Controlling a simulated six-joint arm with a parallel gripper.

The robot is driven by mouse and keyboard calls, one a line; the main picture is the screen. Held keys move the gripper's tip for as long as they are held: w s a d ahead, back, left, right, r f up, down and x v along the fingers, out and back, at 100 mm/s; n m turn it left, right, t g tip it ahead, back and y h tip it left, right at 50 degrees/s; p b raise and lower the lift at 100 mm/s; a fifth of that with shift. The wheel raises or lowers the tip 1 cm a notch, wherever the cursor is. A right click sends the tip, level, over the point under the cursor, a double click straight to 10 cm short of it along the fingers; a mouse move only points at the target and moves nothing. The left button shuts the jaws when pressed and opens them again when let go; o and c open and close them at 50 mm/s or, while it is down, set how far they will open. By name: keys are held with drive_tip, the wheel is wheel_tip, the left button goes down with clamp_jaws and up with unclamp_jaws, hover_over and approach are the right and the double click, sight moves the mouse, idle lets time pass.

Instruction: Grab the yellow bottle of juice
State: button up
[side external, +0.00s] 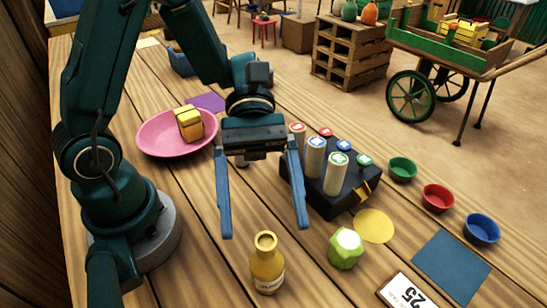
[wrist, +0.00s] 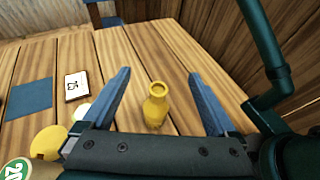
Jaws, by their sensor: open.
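The yellow juice bottle (side external: 267,265) stands upright on the wooden table near the front, with an open round neck and a pale label. In the wrist view the bottle (wrist: 156,106) stands between the two fingers, with clear space on both sides. My gripper (side external: 266,232) has blue fingers spread wide and holds nothing. In the side view the fingers hang above and behind the bottle. In the wrist view my gripper (wrist: 163,88) is also wide apart. I see no contact with the bottle.
A pink plate (side external: 158,141) holds a yellow block (side external: 190,124). Small green (side external: 403,169), red (side external: 438,197) and blue (side external: 482,229) bowls line the right edge. A number card (side external: 408,293) lies in front.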

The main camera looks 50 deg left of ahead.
approach(270, 286)
drive_tip(key=x, duration=0.5)
drive_tip(key=shift+s+d, duration=0.1)
drive_tip(key=shift+x, duration=2.6)
drive_tip(key=shift+f, duration=0.15)
clamp_jaws()
